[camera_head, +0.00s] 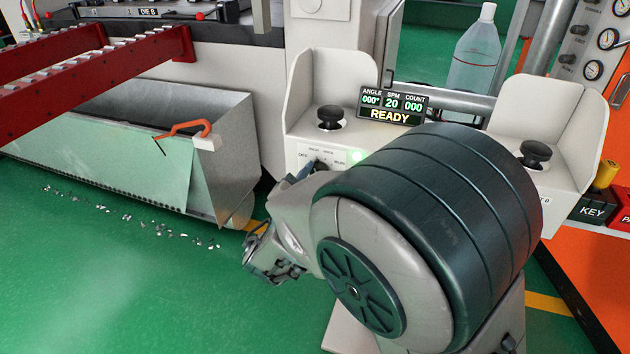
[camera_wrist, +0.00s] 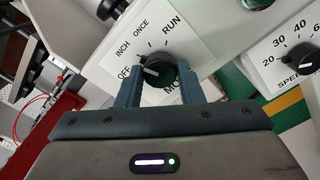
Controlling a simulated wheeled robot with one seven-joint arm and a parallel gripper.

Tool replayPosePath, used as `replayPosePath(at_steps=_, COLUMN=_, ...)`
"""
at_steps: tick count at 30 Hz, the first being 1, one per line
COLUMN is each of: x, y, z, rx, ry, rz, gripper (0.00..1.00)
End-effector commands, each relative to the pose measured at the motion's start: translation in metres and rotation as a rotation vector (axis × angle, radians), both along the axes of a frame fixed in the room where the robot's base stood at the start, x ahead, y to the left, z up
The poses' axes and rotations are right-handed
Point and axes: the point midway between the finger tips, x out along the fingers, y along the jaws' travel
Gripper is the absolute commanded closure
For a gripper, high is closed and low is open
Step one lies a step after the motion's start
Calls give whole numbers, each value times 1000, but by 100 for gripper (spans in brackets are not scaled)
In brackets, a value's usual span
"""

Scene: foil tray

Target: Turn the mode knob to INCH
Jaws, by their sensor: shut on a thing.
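The black mode knob (camera_wrist: 162,68) sits on a white label plate marked OFF, INCH, ONCE and RUN, in the middle of the wrist view. Its white mark points left, toward the OFF and INCH side; I cannot tell exactly which position it is at. My gripper (camera_wrist: 159,80) is shut on the knob, with one blue-grey finger on each side. In the head view my gripper (camera_head: 303,174) is at the front panel below a black push button (camera_head: 331,117), and my arm hides part of that panel.
A speed dial (camera_wrist: 301,57) stands right of the knob. The display (camera_head: 392,105) reads READY, with SPM 20 and COUNT 000. A metal scrap bin (camera_head: 215,115) with an orange-handled hook stands left of the panel. A second push button (camera_head: 535,154) is at right.

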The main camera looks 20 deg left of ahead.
Motion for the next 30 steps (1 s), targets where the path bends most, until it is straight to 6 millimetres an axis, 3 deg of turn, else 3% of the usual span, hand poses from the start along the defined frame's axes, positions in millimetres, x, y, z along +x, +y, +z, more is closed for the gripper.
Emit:
replayPosePath(at_steps=5, x=0, y=0, z=0, rx=-1, ry=0, rz=1, gripper=89)
replayPosePath(at_steps=6, x=0, y=0, z=0, rx=-1, ry=0, rz=1, gripper=61)
replayPosePath(at_steps=8, x=0, y=0, z=0, rx=-1, ry=0, rz=1, gripper=44)
replayPosePath(at_steps=20, x=-8, y=1, z=1, rx=-2, ry=1, rz=2, gripper=44)
replayPosePath(at_steps=23, x=-22, y=3, z=1, rx=-1, ry=2, rz=3, gripper=44)
replayPosePath(at_steps=30, x=-78, y=8, z=2, rx=-3, ry=2, rz=7, gripper=44)
